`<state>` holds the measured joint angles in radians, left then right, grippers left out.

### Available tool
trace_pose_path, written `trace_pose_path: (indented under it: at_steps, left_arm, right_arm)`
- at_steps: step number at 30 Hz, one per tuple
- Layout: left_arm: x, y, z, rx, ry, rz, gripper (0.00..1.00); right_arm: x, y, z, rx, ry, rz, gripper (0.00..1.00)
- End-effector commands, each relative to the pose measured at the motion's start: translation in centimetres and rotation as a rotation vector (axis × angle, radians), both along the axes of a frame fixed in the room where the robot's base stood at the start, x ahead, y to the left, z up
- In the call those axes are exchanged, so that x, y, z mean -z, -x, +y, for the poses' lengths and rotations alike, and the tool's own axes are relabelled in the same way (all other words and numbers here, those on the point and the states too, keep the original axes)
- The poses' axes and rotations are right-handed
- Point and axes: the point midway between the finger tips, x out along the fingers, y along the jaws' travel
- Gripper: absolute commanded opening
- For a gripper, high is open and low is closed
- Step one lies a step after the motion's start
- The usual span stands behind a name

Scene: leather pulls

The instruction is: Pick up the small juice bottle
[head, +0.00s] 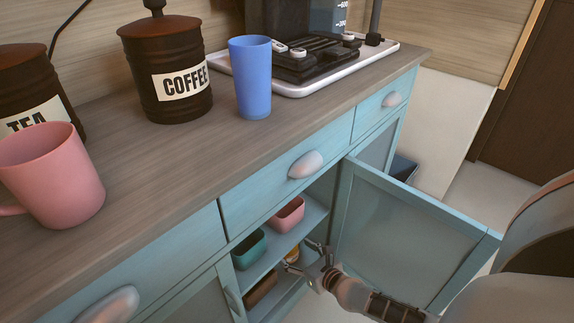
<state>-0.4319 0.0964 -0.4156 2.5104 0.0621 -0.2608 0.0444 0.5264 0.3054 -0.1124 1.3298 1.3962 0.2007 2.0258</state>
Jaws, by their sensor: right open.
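My right gripper (302,257) is at the open cupboard below the counter, with its fingers spread apart. A small orange-yellow item (292,255) shows just behind its fingers, inside the cupboard. It may be the small juice bottle, but most of it is hidden and I cannot make out its shape. The gripper appears to hold nothing. I cannot tell whether a finger touches the item. My left gripper is not in view.
The cupboard door (405,235) stands open to the right of my gripper. A pink bowl (287,215) and a teal bowl (249,249) sit on the shelf; a brown container (260,288) is lower. A blue cup (251,78), pink mug (52,175) and coffee canister (166,70) stand on the counter.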

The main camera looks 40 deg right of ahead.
Motion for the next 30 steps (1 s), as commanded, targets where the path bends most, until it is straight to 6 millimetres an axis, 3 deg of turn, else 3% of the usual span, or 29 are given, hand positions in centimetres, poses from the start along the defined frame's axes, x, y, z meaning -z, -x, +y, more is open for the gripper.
trace_pose_path:
  at_steps: [9, 18, 19, 25, 30]
  left_arm:
    - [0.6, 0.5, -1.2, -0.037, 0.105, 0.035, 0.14]
    - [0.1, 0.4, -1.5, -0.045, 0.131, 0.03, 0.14]
    - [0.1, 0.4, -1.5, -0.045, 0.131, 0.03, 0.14]
    - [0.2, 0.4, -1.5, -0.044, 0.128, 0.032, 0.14]
    - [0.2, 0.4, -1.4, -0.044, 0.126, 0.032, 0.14]
  right_arm:
    - [1.5, -3.5, -0.4, -0.001, 0.002, 0.005, 0.68]
    - [1.3, -4.1, -0.5, -0.002, 0.002, -0.001, 0.68]
    - [1.2, -4.1, -0.5, -0.002, 0.003, -0.001, 0.66]
    - [1.3, -4.1, -0.5, -0.002, 0.003, -0.001, 0.14]
    - [1.1, -4.2, -0.5, -0.001, 0.003, -0.003, 0.11]
